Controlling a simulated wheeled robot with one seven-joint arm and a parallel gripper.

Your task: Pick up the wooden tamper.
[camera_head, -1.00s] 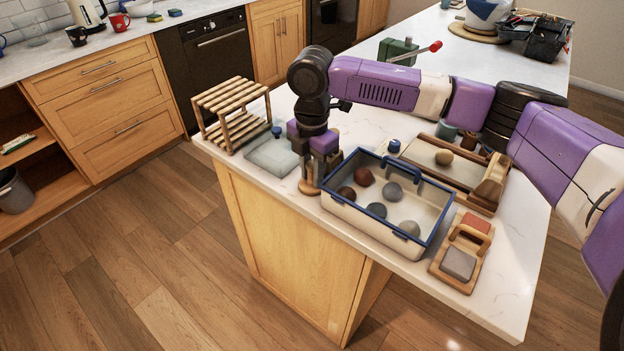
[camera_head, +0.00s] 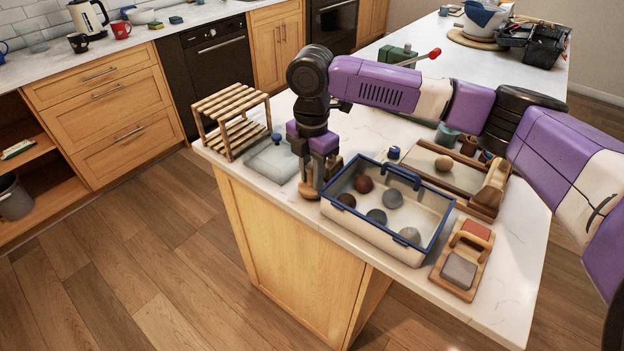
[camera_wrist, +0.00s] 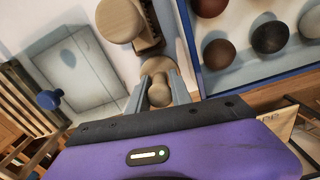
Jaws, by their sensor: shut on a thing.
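The wooden tamper (camera_head: 310,191) stands near the counter's front edge, left of the blue-rimmed bin. Its round base shows below my gripper (camera_head: 315,184), which points down over it. In the wrist view, the tamper's rounded wooden knob (camera_wrist: 159,93) sits between the two grey fingers of my gripper (camera_wrist: 160,88), which are shut on it. Part of the tamper is hidden by the fingers in the head view. I cannot tell whether its base is touching the counter.
The blue-rimmed bin (camera_head: 424,246) with several balls stands close on the right. A wooden tool with a round knob (camera_wrist: 119,19) is just beyond the tamper. A lidded clear box (camera_head: 272,162) and slatted rack (camera_head: 231,121) are to the left. A two-pad wooden tool (camera_head: 462,258) lies right.

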